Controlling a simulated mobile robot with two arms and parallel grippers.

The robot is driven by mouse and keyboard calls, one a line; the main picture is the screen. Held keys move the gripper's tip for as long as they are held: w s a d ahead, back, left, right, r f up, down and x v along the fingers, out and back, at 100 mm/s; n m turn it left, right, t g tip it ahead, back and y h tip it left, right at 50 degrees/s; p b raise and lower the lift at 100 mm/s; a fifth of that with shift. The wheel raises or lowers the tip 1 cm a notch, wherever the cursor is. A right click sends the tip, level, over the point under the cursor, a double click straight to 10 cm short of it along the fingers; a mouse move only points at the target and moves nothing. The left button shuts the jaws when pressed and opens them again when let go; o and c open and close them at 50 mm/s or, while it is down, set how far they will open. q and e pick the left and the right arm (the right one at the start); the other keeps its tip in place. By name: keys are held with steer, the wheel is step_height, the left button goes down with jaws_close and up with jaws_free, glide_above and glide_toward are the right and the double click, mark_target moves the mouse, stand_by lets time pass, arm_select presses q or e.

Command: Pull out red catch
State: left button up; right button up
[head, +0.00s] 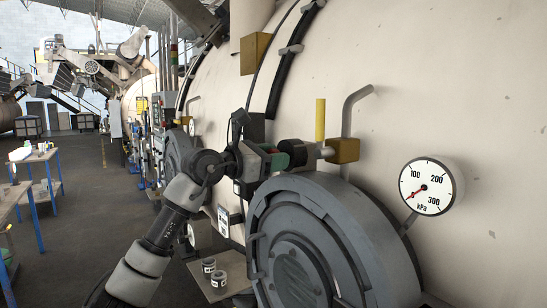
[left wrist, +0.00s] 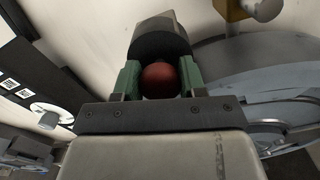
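The red catch (left wrist: 160,80) is a round, dark red knob in front of a dark cylindrical housing (left wrist: 160,40) in the left wrist view. My left gripper (left wrist: 160,84) has its green fingers on both sides of the knob, with no clear gap, and looks shut on it. In the head view my left gripper (head: 275,160) is at the dark housing (head: 297,153) on the machine's side, above the round grey door. The red knob is hidden there by the gripper. My right gripper is not in view.
The large round grey door (head: 300,245) is just below my gripper. A pressure gauge (head: 427,187) sticks out at the right. A yellow-handled valve (head: 320,120) and a bent grey pipe (head: 357,98) are close by. A table (head: 38,156) stands far left, with open floor between.

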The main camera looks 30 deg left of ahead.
arm_select(q)
jaws_close()
steer(key=shift+b+v, duration=0.8)
steer(key=shift+v, duration=0.45)
steer(key=shift+o, duration=1.9)
jaws_free()
steer(key=o, duration=0.3)
steer(key=shift+s+a, duration=0.1)
steer(key=shift+s, duration=0.1)
steer(key=b+v, duration=0.5)
steer(key=v, duration=0.6)
